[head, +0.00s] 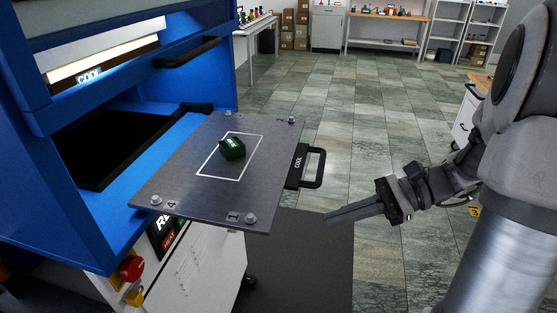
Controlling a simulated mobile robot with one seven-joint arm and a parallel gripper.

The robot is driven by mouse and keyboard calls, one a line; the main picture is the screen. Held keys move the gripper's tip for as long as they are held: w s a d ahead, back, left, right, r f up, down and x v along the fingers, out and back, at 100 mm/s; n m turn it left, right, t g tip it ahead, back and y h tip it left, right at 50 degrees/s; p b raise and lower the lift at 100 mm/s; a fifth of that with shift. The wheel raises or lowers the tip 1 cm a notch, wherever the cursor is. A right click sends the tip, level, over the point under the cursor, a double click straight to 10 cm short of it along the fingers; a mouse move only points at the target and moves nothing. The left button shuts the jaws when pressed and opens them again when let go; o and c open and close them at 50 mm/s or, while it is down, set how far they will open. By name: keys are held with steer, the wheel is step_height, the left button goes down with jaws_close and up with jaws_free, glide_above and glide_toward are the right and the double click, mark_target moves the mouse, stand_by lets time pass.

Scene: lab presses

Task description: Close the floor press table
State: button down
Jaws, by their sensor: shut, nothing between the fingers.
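The floor press is a blue cabinet (85,225) at the left. Its grey metal table (185,180) sticks out to the right of the cabinet opening. A black handle marked COOL (312,168) is on the table's right edge. A dark green block (232,147) rests on the table inside a white outlined rectangle. My gripper (328,219) is shut and empty. It points left, below and to the right of the handle, apart from both handle and table.
A red knob (131,268) is on the press's lower front. A black bar handle (187,52) is on its upper part. The tiled floor between is clear. A white cabinet (467,115) stands at the right.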

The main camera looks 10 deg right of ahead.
steer(key=w+d+f+m+t+y+b, duration=0.1)
steer(key=w+d+f+m+t+y, duration=0.15)
steer(key=w+d+m+t, duration=0.3)
steer(key=s+p+x, duration=0.1)
steer(key=x, duration=1.1)
steer(key=shift+s+a+r+y, duration=0.2)
steer(key=shift+a+r+y, duration=0.1)
steer(key=shift+r+y, duration=0.05)
steer(key=shift+a, duration=0.15)
steer(key=b, duration=0.2)
glide_toward(157, 174)
steer(key=x, duration=0.6)
steer(key=f+x, duration=0.1)
steer(key=x, duration=0.2)
steer(key=shift+w, duration=0.3)
steer(key=shift+x, duration=0.9)
